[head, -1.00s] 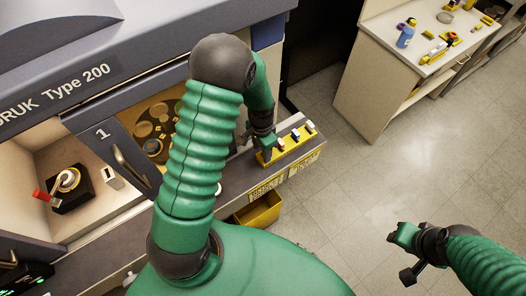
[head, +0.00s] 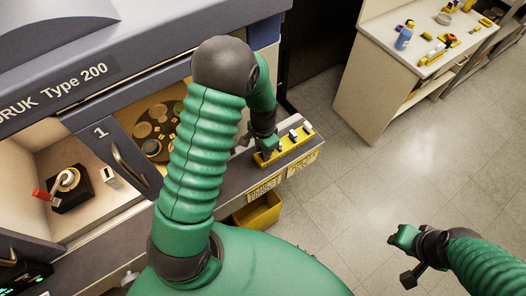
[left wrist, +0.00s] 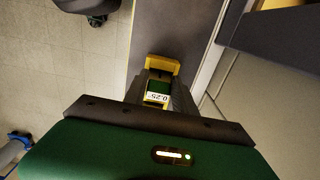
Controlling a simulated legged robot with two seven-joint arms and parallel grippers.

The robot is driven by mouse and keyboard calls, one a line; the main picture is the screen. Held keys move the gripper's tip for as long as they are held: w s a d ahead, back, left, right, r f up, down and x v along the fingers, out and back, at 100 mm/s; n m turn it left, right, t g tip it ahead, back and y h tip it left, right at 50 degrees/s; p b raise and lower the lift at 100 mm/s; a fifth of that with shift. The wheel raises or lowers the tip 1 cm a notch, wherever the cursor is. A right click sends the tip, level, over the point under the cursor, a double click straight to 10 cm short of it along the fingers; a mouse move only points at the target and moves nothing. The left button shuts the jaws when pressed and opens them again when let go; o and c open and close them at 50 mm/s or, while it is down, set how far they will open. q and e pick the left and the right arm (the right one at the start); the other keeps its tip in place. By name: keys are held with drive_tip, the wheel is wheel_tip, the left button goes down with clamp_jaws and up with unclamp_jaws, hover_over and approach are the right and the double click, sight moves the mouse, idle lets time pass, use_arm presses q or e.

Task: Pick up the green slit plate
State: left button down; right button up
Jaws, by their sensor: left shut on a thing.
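The green slit plate (left wrist: 158,86) shows in the left wrist view as a small green piece with a white label reading 0.25. It sits between the fingers of my left gripper (left wrist: 158,103), which is shut on it. In the head view my left gripper (head: 268,148) is at the near-left end of the yellow rack (head: 288,151), and the arm and fingers hide the plate there. The yellow rack (left wrist: 163,64) is close by the plate in the wrist view; I cannot tell whether the plate is clear of it. My right gripper (head: 398,238) hangs over the floor, away from the rack.
Several pale-topped pieces stand along the rack. A yellow bin (head: 259,211) is below the ledge. The profiler machine (head: 100,85) with an open bay fills the left. A side bench (head: 385,42) with bottles and small parts stands at the back right. The floor between is clear.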

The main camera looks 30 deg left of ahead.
use_arm(q)
drive_tip(key=shift+w+d+r, duration=0.1)
drive_tip(key=shift+d+r, duration=0.05)
drive_tip(key=shift+r, duration=0.25)
wheel_tip(320, 180, up, 2)
drive_tip(key=shift+r+b, duration=0.2)
drive_tip(key=shift+b, duration=0.3)
drive_tip(key=s+d+r+b, duration=0.1)
drive_tip(key=s+d+b, duration=0.2)
drive_tip(key=d, duration=1.2)
drive_tip(key=shift+s+r, duration=0.2)
drive_tip(key=shift+s, duration=0.85)
drive_tip(key=c, duration=1.6)
unclamp_jaws()
drive_tip(key=shift+a, duration=0.3)
drive_tip(key=c, duration=0.4)
clamp_jaws()
drive_tip(key=shift+d, duration=0.25)
